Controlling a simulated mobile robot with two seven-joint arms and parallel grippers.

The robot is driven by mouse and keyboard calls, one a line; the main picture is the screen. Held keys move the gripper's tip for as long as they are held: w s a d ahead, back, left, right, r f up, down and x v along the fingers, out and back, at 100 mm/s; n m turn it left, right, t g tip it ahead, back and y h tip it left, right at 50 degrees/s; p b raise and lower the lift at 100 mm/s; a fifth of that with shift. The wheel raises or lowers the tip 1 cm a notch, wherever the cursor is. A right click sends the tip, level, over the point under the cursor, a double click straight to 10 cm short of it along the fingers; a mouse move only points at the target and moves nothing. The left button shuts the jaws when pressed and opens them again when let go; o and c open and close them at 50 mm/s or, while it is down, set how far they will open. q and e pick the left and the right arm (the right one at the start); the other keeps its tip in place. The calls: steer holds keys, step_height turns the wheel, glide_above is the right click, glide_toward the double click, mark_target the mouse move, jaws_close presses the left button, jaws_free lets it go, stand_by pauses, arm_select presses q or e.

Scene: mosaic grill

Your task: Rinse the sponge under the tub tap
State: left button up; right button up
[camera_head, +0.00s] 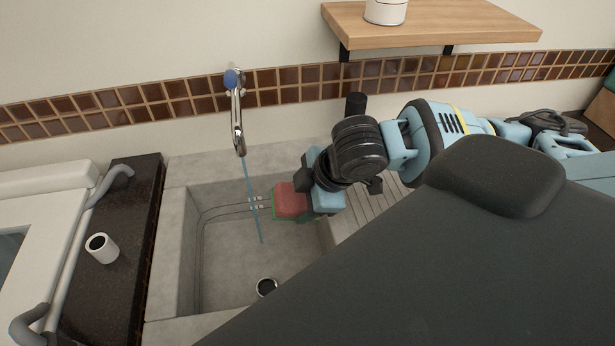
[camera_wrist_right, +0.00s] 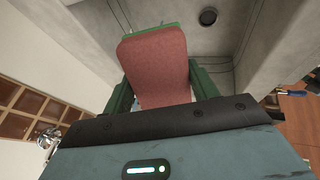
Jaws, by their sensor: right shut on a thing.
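The sponge (camera_head: 291,199) is red with a green layer. My right gripper (camera_head: 300,204) is shut on it and holds it over the grey concrete tub (camera_head: 190,240). The sponge also fills the middle of the right wrist view (camera_wrist_right: 157,62), between two green fingers. The chrome tap (camera_head: 238,125) with a blue knob is on the tiled wall above the tub. A thin blue stream of water (camera_head: 252,195) runs down from its spout. In the head view the stream passes just left of the sponge; I cannot tell whether they touch. My left gripper is not in view.
A dark counter (camera_head: 135,215) with a white cup (camera_head: 102,248) stands left of the tub. The tub's drain (camera_head: 266,287) is at its bottom. A wooden shelf (camera_head: 440,22) holds a white container (camera_head: 385,10). A ribbed drainboard (camera_head: 372,205) lies right of the tub.

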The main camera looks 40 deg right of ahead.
steer(key=shift+w+a+f+b, duration=0.2)
steer(key=shift+w+a+b, duration=0.15)
steer(key=shift+w, duration=0.3)
steer(key=shift+w+a+f+b, duration=0.25)
steer(key=shift+w+b, duration=0.05)
steer(key=shift+w, duration=0.4)
steer(key=shift+w+a+f+b, duration=0.2)
steer(key=shift+w+a+b, duration=0.15)
steer(key=shift+w, duration=0.3)
arm_select(q)
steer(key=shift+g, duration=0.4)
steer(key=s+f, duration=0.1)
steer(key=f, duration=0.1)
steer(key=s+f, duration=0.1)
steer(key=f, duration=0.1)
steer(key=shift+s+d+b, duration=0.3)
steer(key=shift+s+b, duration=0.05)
steer(key=shift+b, duration=0.05)
arm_select(e)
steer(key=w+a+f, duration=0.1)
steer(key=w+a, duration=0.2)
steer(key=w, duration=0.3)
steer(key=shift+w, duration=0.4)
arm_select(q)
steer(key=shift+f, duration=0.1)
